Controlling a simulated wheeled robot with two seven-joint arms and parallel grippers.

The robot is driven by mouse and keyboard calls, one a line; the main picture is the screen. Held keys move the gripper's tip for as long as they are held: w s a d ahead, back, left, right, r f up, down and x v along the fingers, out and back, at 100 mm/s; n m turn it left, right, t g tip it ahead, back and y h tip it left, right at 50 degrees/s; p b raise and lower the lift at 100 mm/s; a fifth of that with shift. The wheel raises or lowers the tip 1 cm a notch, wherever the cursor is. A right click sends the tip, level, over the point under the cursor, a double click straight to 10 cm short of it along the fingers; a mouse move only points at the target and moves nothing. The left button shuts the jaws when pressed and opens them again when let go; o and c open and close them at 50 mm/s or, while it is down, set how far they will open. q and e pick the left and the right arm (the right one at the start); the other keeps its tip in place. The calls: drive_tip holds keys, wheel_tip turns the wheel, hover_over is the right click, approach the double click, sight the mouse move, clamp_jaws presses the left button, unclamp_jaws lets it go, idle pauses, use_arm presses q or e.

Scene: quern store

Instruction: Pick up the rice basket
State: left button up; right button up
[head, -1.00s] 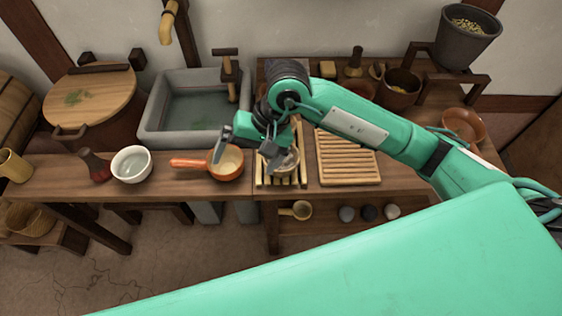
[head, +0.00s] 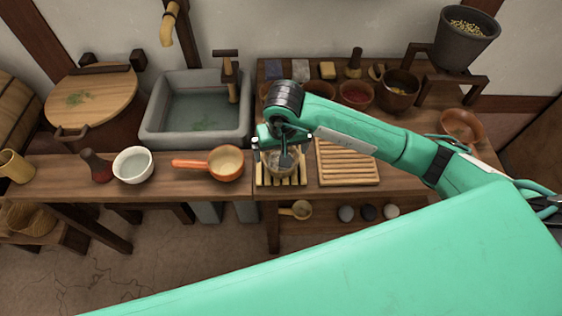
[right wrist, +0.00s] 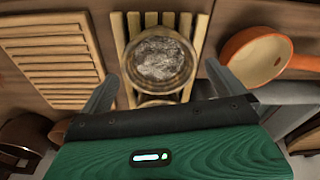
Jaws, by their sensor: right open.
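A round, tan-rimmed vessel with pale grey, grainy contents, seemingly the rice basket (right wrist: 163,58), stands upright on a small slatted rack (right wrist: 198,35). In the head view the basket (head: 283,162) is partly hidden by my right gripper (head: 282,142). The gripper points down over the rack (head: 262,181). In the right wrist view its open fingers (right wrist: 160,88) lie on either side of the basket's near part, with a gap to each side. I cannot tell their height against the rim. My left gripper is not in view.
An orange pan (head: 225,163) stands close left of the rack, and a larger slatted board (head: 347,165) close right. Several bowls, including a red-filled one (head: 356,95), line the back. A stone sink (head: 150,128) and a white bowl (head: 133,164) are farther left.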

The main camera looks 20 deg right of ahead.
drive_tip(key=shift+f, duration=0.7)
drive_tip(key=f+p, duration=0.1)
drive_tip(key=f, duration=0.2)
drive_tip(key=shift+w, duration=0.2)
drive_tip(key=shift+w+d+f, duration=0.1)
drive_tip(key=shift+f, duration=0.3)
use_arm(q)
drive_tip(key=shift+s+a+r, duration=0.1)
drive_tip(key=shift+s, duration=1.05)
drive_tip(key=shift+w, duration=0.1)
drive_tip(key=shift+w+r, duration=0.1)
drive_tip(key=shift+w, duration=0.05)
use_arm(e)
drive_tip(key=c, duration=1)
